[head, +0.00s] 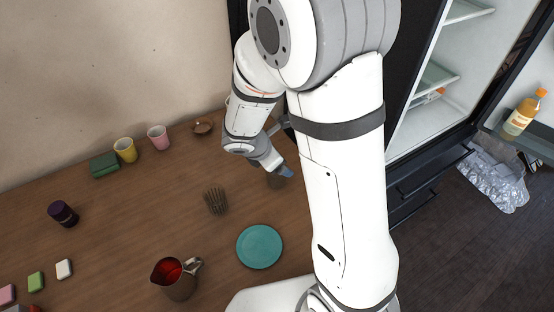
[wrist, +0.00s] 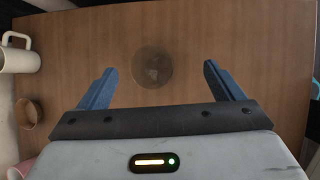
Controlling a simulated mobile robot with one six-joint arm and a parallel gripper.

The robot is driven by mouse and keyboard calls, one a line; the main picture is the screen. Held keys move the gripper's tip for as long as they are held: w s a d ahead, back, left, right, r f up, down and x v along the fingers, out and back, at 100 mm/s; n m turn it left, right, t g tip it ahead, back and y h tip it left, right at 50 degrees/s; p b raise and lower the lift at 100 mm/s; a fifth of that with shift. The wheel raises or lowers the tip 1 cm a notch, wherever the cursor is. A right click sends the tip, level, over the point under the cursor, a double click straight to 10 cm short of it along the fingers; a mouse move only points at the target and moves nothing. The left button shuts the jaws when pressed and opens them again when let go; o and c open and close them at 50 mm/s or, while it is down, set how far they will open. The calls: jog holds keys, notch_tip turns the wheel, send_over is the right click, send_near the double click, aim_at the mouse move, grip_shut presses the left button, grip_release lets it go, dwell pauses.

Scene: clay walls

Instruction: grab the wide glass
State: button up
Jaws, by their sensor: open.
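The wide glass (wrist: 152,67) is a see-through, brownish round shape on the wooden table, seen from above in the wrist view. In the head view a dim part of what looks like the glass (head: 274,182) shows just below my gripper (head: 284,172). In the wrist view the blue fingers of my gripper (wrist: 159,69) are spread wide. The glass lies in the picture between and slightly beyond the fingertips, with clear gaps on both sides. Nothing is held. The height of the fingers over the glass is hard to tell.
A dark spiky object (head: 215,201) and a teal plate (head: 259,246) are nearby on the table. A metal pitcher (head: 177,278), yellow cup (head: 125,149), pink cup (head: 158,137) and small brown bowl (head: 203,127) stand farther off. An open fridge (head: 430,85) is at right.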

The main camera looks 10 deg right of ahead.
notch_tip(320, 180, down, 4)
jog(key=w+a+n, duration=0.1)
jog(key=a+n, duration=0.1)
jog(key=n, duration=0.2)
jog(key=b, duration=0.2)
send_over(276, 175)
jog(key=s, duration=0.2)
jog(key=f, duration=0.6)
jog(key=shift+w+a+f, duration=0.1)
jog(key=shift+w, duration=0.15)
jog(key=shift+c, duration=0.5)
jog(key=c, duration=1.1)
